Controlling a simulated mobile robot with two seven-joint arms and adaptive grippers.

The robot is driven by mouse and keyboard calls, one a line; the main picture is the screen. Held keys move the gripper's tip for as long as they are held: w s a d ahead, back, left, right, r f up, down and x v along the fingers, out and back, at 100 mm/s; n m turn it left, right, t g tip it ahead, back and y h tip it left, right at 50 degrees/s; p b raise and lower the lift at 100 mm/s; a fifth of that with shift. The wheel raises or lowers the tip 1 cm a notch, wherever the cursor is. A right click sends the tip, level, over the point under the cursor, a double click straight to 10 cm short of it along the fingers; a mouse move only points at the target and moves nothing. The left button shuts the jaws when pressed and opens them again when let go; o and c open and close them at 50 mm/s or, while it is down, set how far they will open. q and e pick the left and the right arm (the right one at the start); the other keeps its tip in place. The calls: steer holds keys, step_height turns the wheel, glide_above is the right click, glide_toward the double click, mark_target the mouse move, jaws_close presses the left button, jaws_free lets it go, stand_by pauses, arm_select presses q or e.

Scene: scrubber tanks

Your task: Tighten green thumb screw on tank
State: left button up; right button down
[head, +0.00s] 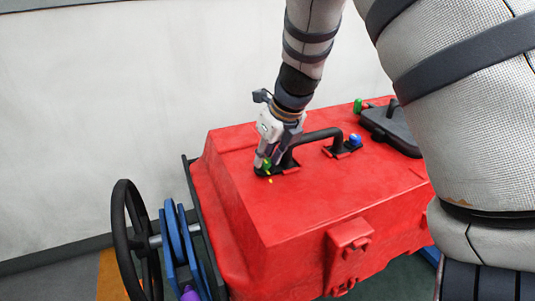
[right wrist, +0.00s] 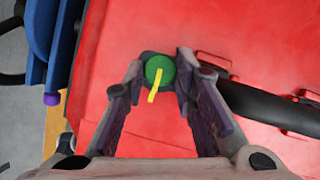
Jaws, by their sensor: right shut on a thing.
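The red tank (head: 330,210) fills the middle of the head view, with a black handle (head: 318,135) on its top. The green thumb screw (right wrist: 159,69) sits at the near-left end of this handle and has a yellow pointer (right wrist: 154,88) on it. In the head view the screw (head: 266,163) is mostly hidden by my right gripper (head: 263,164), which comes down onto it from above. In the right wrist view the fingertips stand on either side of the screw, shut on it. My left gripper is not in view.
A blue knob (head: 355,140) is at the handle's other end. A dark lid (head: 393,130) and another green knob (head: 358,105) lie at the back right of the tank top. A black handwheel (head: 130,240) and blue discs (head: 178,250) stand at the left. A white wall is behind.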

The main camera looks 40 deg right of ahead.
steer(key=shift+w+r+m, duration=0.2)
steer(key=shift+r+m, duration=0.1)
steer(key=shift+r, duration=0.05)
steer(key=c, duration=1.3)
jaws_free()
steer(key=shift+s+f, duration=0.1)
steer(key=shift+f, duration=0.05)
steer(key=v, duration=1.2)
steer(key=shift+a, duration=0.15)
steer(key=shift+s, duration=0.1)
